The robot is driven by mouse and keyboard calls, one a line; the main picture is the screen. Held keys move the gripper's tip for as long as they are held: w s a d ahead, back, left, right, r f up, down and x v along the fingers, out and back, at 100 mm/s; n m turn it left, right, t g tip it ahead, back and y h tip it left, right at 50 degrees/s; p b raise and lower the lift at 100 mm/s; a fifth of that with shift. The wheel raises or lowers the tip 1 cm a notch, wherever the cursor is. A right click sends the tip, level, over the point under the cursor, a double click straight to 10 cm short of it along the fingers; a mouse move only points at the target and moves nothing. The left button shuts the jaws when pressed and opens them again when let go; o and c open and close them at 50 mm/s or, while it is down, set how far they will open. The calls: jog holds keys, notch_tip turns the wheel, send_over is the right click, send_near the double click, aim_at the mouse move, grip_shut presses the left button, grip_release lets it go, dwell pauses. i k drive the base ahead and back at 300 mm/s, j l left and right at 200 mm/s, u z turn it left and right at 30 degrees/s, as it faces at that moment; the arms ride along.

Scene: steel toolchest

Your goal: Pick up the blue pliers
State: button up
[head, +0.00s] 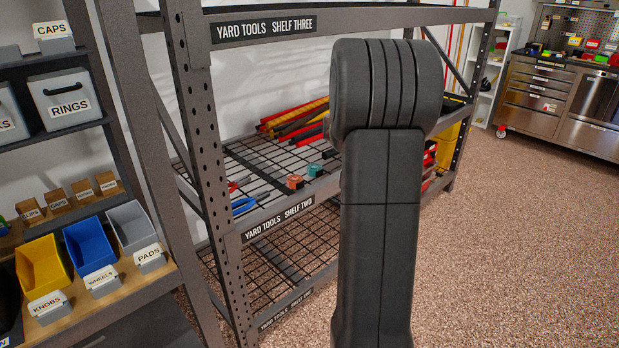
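Blue handles, which look like those of the blue pliers (243,206), lie on the wire deck of the middle shelf, at its near left corner. They are just above the "YARD TOOLS SHELF TWO" label (279,219) and close to the rack's front post. They are small in the head view, and the rest of the tool cannot be made out. A red-handled item (236,186) lies just behind them. My arm stands upright in the middle of the view, right of the blue handles. My gripper is not in view.
Orange and teal items (295,182) sit further right on the same shelf, with red and yellow long tools (294,119) behind. The perforated rack post (208,170) stands left of the pliers. Labelled bins (89,246) fill the left unit. The speckled floor at right is clear.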

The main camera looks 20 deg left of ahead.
aim_at(257, 199)
jog(key=i+l+z, duration=0.15)
jog(key=i+z, duration=0.15)
jog(key=i, duration=1.05)
jog(key=i+u, duration=0.15)
jog(key=u, duration=0.25)
jog(key=i+l+u, duration=0.1)
jog(key=u, duration=0.25)
jog(key=i+l+u, duration=0.15)
jog(key=u, duration=0.25)
jog(key=i+l+u, duration=0.15)
jog(key=u, duration=0.25)
jog(key=i+u, duration=0.2)
jog(key=u, duration=0.3)
jog(key=i+l+u, duration=0.15)
jog(key=u, duration=0.3)
jog(key=i+l+u, duration=0.15)
jog(key=u, duration=0.35)
jog(key=i+l+u, duration=0.1)
jog(key=l+u, duration=0.2)
jog(key=u, duration=0.2)
